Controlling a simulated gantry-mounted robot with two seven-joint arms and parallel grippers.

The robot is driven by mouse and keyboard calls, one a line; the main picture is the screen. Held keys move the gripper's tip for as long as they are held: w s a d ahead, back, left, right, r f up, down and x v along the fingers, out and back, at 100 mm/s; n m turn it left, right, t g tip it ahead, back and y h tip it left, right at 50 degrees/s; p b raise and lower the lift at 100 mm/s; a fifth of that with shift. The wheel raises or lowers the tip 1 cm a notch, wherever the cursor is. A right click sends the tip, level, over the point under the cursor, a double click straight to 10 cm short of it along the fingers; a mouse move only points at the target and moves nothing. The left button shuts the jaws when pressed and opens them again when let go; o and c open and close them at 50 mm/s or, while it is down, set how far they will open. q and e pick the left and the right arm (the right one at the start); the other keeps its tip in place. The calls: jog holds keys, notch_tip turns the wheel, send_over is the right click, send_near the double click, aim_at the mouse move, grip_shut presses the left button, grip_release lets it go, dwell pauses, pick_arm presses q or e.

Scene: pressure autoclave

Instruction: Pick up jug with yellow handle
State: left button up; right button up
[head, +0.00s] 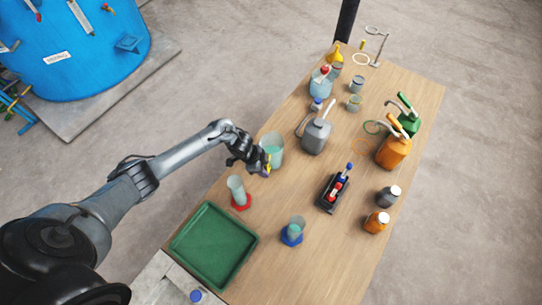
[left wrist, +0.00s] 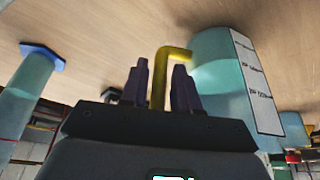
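The jug (head: 274,146) is a translucent teal vessel standing on the wooden table near its left edge. In the left wrist view its teal body (left wrist: 215,85) with a white marked label is at the upper right. Its yellow handle (left wrist: 160,78) is bent at a right angle and joins the body. My left gripper (head: 254,162) is beside the jug on its handle side. In the left wrist view the two dark fingers of the left gripper (left wrist: 162,85) stand on either side of the handle, with a narrow gap showing. My right gripper is not in view.
A cylinder with a red base (head: 237,191) and a green tray (head: 214,246) are nearby on the table. A grey can (head: 316,137) stands behind the jug. A dark rack (head: 333,194) and a blue-based vessel (head: 293,231) are to the right and front.

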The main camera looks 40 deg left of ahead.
pick_arm(q)
grip_shut()
jog(key=shift+r, duration=0.1)
